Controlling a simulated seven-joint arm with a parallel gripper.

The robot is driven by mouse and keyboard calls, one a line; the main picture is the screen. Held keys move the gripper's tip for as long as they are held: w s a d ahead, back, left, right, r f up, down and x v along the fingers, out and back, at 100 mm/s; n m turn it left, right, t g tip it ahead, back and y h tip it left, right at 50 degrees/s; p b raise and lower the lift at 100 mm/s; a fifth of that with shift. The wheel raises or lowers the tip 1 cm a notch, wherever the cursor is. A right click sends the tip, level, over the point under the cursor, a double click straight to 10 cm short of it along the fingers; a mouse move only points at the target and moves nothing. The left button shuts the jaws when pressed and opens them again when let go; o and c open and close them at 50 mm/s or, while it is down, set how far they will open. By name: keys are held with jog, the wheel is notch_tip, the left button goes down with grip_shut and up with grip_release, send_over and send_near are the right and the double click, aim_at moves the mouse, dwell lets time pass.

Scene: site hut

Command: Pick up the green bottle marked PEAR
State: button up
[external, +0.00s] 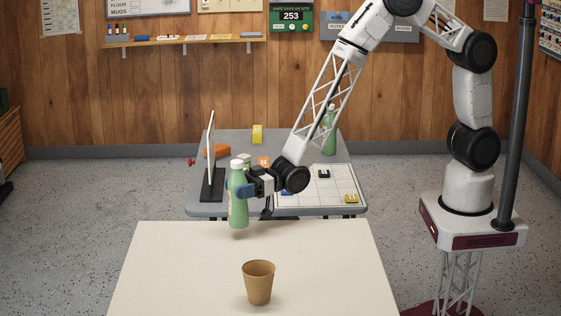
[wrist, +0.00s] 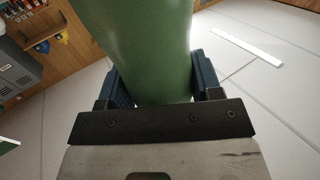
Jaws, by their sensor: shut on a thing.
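A brown cup (external: 258,283) stands on the cream table (external: 165,265), which is otherwise clear.

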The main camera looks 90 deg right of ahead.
jog(key=s+a+r+v, duration=0.1)
jog(key=a+v, duration=0.1)
jog(key=v, duration=1.1)
jog(key=shift+s+a, duration=0.25)
jog(key=shift+a, duration=0.05)
jog(key=shift+r, duration=0.1)
